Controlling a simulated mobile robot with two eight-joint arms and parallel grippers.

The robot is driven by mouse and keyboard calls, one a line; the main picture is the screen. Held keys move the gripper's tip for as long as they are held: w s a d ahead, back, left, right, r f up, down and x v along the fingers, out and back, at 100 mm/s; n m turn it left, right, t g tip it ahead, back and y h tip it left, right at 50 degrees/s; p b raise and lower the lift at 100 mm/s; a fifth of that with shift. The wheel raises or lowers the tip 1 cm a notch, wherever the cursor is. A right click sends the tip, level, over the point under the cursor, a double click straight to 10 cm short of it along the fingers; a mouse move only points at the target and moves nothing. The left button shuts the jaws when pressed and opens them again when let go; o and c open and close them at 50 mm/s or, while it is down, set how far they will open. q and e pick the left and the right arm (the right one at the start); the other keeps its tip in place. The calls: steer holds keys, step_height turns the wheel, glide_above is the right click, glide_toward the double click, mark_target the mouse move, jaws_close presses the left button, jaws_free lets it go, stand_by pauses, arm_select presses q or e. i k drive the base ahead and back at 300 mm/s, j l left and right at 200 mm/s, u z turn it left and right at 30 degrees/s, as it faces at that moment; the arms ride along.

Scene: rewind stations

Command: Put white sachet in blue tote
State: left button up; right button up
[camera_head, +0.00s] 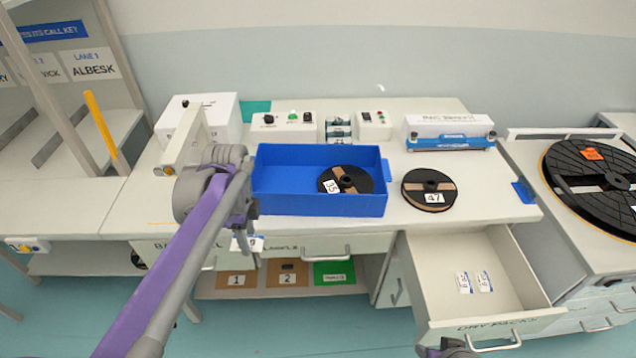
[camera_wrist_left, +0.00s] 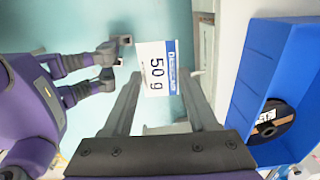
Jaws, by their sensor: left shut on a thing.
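The white sachet (camera_wrist_left: 156,70), marked "50 g" with a blue edge, is pinched between the fingertips of my left gripper (camera_wrist_left: 160,84). In the head view my left gripper (camera_head: 243,232) hangs in front of the bench, just left of and in front of the blue tote, with the sachet (camera_head: 247,244) at its tip, partly hidden. The blue tote (camera_head: 310,201) stands on the bench and holds a black reel (camera_head: 350,178) marked 35. The tote also shows at the right of the left wrist view (camera_wrist_left: 262,70). Part of my right arm shows at the head view's bottom edge; its jaws are unclear.
An open drawer (camera_head: 500,258) at the right front holds two white sachets (camera_head: 474,283). A black reel (camera_head: 429,188) marked 47 lies right of the tote. A sealer (camera_head: 450,134) and control boxes (camera_head: 285,124) stand behind. A white machine (camera_head: 200,124) stands left of the tote.

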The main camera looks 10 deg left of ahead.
mark_target(284, 188)
steer(key=i, duration=0.95)
